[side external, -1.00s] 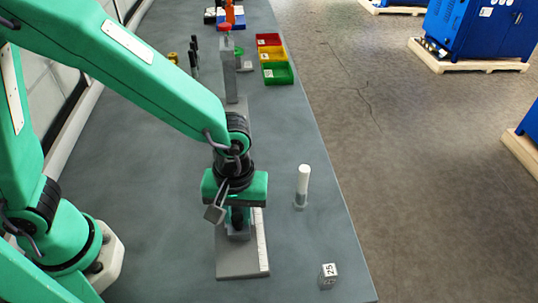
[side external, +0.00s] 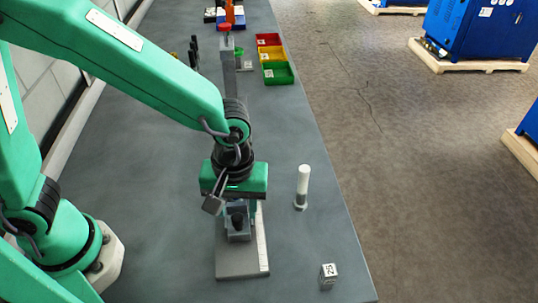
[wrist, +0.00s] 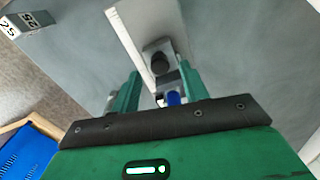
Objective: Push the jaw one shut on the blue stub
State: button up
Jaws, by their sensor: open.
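A grey crimper unit with a black knob, which looks like jaw one (side external: 238,234), stands on a flat grey base plate (side external: 236,263) with a pale strip along one edge. In the wrist view the jaw (wrist: 154,48) shows beyond and between my fingers. The blue stub (wrist: 173,98) shows in the wrist view just below the jaw, close to my right finger; the side view hides it. My gripper (side external: 238,207) is just behind and above the jaw. In the wrist view my gripper (wrist: 156,85) has its fingers apart with nothing clasped. Whether a finger touches the jaw I cannot tell.
A white-topped post (side external: 303,185) stands right of the plate, and a cube marked 25 (side external: 328,275) lies at the front right. A tall grey column with a red knob (side external: 226,60) and coloured bins (side external: 275,73) are farther back. The table left of the plate is clear.

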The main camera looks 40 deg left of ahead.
jog(key=shift+w+r, duration=0.1)
jog(key=shift+r, duration=2.75)
jog(key=shift+w+a+r, duration=0.1)
jog(key=shift+a+r, duration=0.05)
jog(key=shift+a, duration=0.05)
jog(key=s+a+r+m+t, duration=0.1)
jog(key=a+r+m+t, duration=0.1)
jog(key=a, duration=0.8)
jog(key=s+a+r+m+t, duration=0.2)
jog(key=a+r+m+t, duration=0.1)
jog(key=a+r, duration=0.4)
jog(key=a+m, duration=0.1)
jog(key=a, duration=0.2)
jog(key=shift+s+a+r+m+t, duration=0.15)
jog(key=shift+s+m+t, duration=0.15)
jog(key=shift+o, duration=0.4)
jog(key=shift+s+a+m, duration=0.3)
jog(key=shift+s+a, duration=0.1)
jog(key=shift+a, duration=0.15)
